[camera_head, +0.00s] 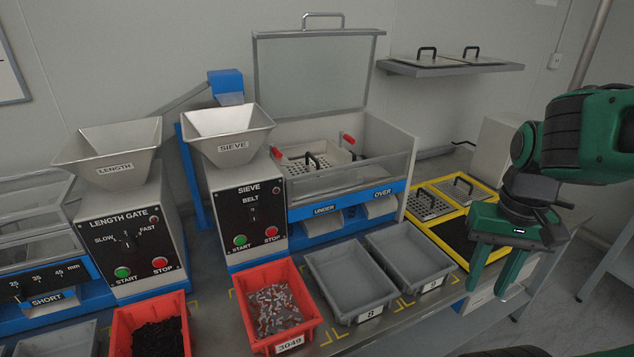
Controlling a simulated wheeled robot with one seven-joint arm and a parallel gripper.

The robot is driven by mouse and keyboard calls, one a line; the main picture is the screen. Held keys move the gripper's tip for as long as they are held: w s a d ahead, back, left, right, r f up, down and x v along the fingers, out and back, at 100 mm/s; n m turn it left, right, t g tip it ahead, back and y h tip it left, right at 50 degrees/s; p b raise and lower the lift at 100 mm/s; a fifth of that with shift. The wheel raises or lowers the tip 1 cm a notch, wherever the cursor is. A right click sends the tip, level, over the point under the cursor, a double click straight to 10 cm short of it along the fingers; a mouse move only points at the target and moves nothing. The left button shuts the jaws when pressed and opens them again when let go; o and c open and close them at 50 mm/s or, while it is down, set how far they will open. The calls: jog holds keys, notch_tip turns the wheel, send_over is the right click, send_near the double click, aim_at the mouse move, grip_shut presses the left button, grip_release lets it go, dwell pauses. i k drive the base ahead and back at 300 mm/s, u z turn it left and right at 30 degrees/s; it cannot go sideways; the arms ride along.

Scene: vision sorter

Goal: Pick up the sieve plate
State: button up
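A perforated sieve plate with a black handle (424,209) lies in a yellow-edged holder at the right end of the bench. A second plate with a black handle (456,192) lies beside it in the same holder (412,222). Another perforated plate (295,162) with a black handle sits inside the sieve machine (246,180), under its raised clear lid. My gripper (487,291) points down at the right, in front of the holder and apart from the plates. Its two green fingers are spread, with nothing seen between them.
Two more handled plates (428,64) rest on a wall shelf (450,70). Grey trays 8 (350,283) and 9 (411,259) and red bins (275,276) holding small pieces line the bench front. A length gate machine (128,225) stands left. A dark square (455,238) fills the holder's front.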

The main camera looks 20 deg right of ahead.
aim_at(305, 161)
jog(key=u, duration=1.65)
jog(key=k, duration=0.7)
jog(key=z, duration=1.35)
jog(key=i, duration=1)
